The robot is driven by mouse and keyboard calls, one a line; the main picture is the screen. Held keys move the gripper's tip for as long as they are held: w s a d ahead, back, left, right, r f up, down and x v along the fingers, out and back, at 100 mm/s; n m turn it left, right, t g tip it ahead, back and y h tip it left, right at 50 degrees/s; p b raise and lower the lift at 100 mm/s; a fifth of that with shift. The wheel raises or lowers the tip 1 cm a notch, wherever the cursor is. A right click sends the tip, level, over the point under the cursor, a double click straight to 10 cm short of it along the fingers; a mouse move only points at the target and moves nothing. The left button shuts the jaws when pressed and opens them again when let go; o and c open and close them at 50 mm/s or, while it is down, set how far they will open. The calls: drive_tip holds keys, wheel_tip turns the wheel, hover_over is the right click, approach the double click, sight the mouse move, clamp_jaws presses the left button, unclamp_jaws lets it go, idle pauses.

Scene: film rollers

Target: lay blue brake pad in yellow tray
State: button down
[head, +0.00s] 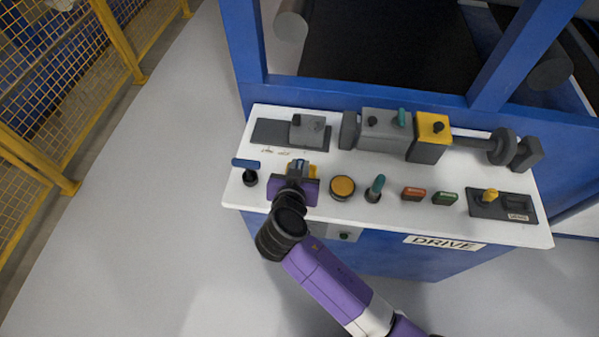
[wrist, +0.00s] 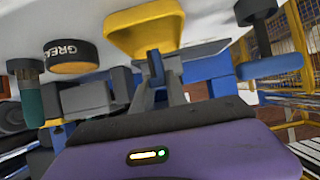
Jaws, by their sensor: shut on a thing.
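My gripper (head: 298,168) is over the left part of the white console top, its fingers shut on the small blue brake pad. In the wrist view the pad (wrist: 156,68) stands upright between the fingertips of the gripper (wrist: 158,88). The yellow tray (wrist: 143,30) is right beside the pad in that view, and the pad overlaps its edge. In the head view only a bit of the tray (head: 312,171) shows, the rest hidden by my gripper. I cannot tell whether the pad touches the tray.
A blue-handled lever (head: 245,164) stands left of my gripper. A round grease tin (head: 342,187) and a teal-handled tool (head: 375,188) stand to the right. Behind are a grey block on a dark plate (head: 268,132) and a grey and yellow roller assembly (head: 385,130).

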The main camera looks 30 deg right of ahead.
drive_tip(key=shift+f, duration=1.5)
drive_tip(key=shift+f, duration=0.15)
drive_tip(key=c, duration=1.3)
unclamp_jaws()
